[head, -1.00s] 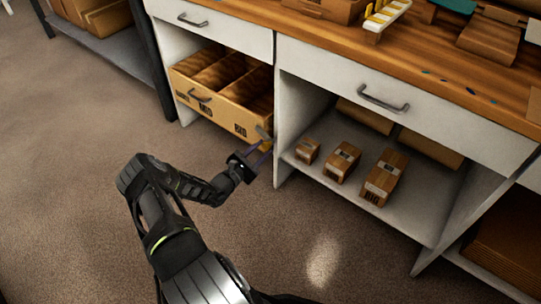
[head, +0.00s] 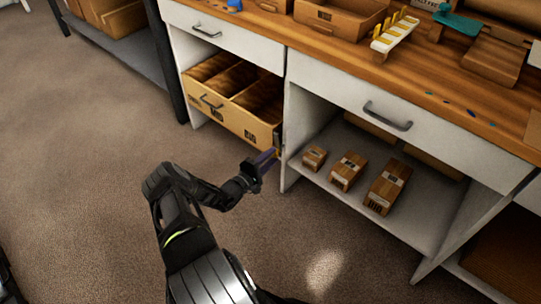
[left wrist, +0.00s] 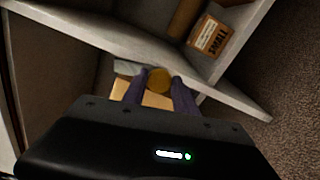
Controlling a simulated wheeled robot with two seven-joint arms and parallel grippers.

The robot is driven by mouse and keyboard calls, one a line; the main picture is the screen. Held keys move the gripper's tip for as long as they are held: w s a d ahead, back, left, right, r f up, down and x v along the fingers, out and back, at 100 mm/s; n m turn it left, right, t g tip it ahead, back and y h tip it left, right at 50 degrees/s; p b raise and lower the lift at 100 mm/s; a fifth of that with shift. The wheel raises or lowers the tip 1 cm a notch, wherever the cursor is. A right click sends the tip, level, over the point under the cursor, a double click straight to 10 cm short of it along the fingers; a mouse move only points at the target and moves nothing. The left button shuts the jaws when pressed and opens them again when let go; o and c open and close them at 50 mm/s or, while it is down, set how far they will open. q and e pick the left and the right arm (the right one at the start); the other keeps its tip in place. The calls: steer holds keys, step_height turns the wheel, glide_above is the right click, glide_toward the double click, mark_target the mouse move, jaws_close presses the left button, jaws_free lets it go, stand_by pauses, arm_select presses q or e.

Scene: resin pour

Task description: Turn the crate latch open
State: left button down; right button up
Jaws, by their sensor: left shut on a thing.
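The wooden crate (head: 232,116) with open compartments sits in the left bay of the bench, under a white drawer. My left gripper (head: 267,158) is at the lower right corner of the crate's front. In the left wrist view its two purple fingers (left wrist: 159,88) are shut on a round brass-coloured latch knob (left wrist: 159,79). A grey piece (left wrist: 127,67) lies just left of the knob, partly hidden by a finger. The tan crate face (left wrist: 155,100) shows between the fingers. In the head view the latch is mostly hidden by the gripper. My right gripper is not in view.
A white upright panel (head: 290,135) stands close to the right of the gripper. Three small cartons (head: 347,172) stand on the shelf (head: 410,215) beyond it. The wooden benchtop (head: 350,60) is above. The floor to the left is clear.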

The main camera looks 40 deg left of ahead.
arm_select(q)
steer(key=shift+f+m+p, duration=0.1)
steer(key=shift+m+p, duration=0.25)
steer(key=shift+m, duration=0.85)
steer(key=c, duration=1)
jaws_free()
steer(key=shift+s, duration=0.65)
steer(key=s+p, duration=0.2)
steer(key=s, duration=0.4)
steer(key=shift+s+d, duration=0.1)
steer(key=shift+s, duration=0.2)
